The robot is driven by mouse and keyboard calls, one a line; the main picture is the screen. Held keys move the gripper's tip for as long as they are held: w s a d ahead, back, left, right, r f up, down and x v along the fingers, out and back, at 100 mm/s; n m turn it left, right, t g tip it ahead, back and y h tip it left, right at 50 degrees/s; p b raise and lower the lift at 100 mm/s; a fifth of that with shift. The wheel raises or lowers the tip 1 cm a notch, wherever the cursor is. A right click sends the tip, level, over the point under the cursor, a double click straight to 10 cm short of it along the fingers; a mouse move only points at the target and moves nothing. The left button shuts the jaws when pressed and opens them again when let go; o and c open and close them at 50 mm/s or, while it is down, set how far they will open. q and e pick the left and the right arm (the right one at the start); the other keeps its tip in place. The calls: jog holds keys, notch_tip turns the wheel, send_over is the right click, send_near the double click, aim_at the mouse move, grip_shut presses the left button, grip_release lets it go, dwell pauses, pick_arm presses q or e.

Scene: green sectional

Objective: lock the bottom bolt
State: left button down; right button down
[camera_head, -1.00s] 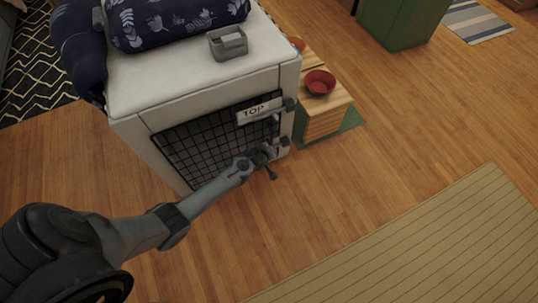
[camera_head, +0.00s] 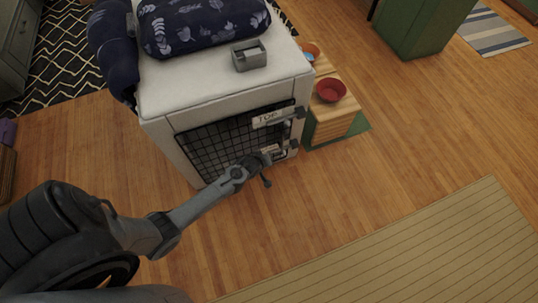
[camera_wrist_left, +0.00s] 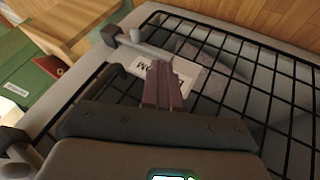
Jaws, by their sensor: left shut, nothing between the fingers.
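The white crate (camera_head: 225,98) has a black wire door (camera_head: 213,147) with a "TOP" label (camera_head: 272,118) near its upper right corner. In the left wrist view, a lower label (camera_wrist_left: 187,74) is partly covered by my fingers; the letters "OM" show. The grey bottom bolt (camera_wrist_left: 148,48) runs beside this label, with a dark bracket (camera_wrist_left: 109,36) near its end at the crate's frame. My left gripper (camera_wrist_left: 163,76) is shut and empty, its fingertips over the label close to the bolt. I cannot tell whether they touch it. My left arm partly hides the lower door in the head view.
A wooden step (camera_head: 334,122) with a red bowl (camera_head: 331,90) stands right of the crate on a green mat. A patterned cushion (camera_head: 203,25) and a small grey box (camera_head: 249,56) are on the crate. The floor in front is open, with a beige striped rug (camera_head: 420,245).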

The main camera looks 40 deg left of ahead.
pick_arm(q)
jog(key=shift+p+v, duration=0.35)
jog(key=shift+v, duration=0.7)
jog(key=shift+s+a+f, duration=0.1)
jog(key=shift+s, duration=0.05)
jog(key=shift+s, duration=0.15)
